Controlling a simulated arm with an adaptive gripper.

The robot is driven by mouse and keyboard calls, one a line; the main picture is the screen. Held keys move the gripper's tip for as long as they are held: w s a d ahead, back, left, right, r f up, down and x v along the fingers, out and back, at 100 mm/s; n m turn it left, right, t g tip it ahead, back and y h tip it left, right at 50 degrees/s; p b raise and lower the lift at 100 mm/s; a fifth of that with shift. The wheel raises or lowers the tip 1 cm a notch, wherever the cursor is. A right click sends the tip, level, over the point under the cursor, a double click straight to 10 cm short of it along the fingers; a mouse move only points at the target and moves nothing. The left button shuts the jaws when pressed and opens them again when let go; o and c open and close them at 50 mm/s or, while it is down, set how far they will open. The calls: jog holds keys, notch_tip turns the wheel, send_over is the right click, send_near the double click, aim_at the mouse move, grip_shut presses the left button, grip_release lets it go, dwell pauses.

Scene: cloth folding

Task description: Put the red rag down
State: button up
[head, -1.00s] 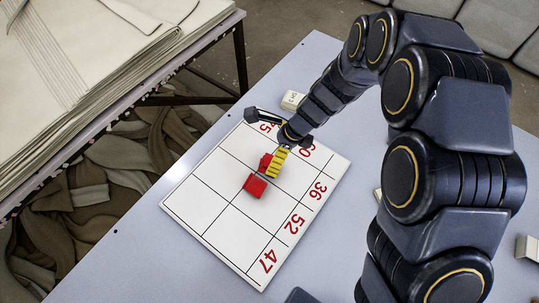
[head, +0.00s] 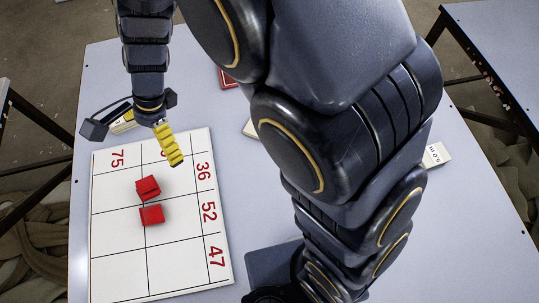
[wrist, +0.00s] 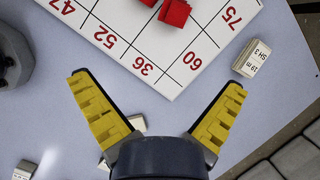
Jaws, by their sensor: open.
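In the wrist view, parts of both show at the top edge, a larger one (wrist: 174,12) and a sliver of the other. My gripper (head: 135,143) is open and empty at the board's far edge, apart from the rags. In the wrist view its yellow-padded fingers (wrist: 157,82) are spread wide, with bare table between them and the board.
A white block with black lettering (wrist: 252,58) lies beside the right finger in the wrist view. Another lettered block (head: 437,155) is on the right of the pale table (head: 480,260). A red-edged item (head: 229,78) is partly hidden behind my arm. Table left of the board is clear.

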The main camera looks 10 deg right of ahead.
jog(key=s+d+r+n+h, duration=0.2)
jog(key=s+d+r+n, duration=0.3)
jog(key=s+d, duration=0.3)
jog(key=s+d+r+n+h, duration=0.2)
jog(key=s+d+r+n, duration=0.3)
jog(key=d, duration=1)
jog(key=s+n, duration=0.1)
jog(key=s, duration=0.2)
jog(key=shift+d, duration=0.4)
jog(key=shift+a, duration=0.15)
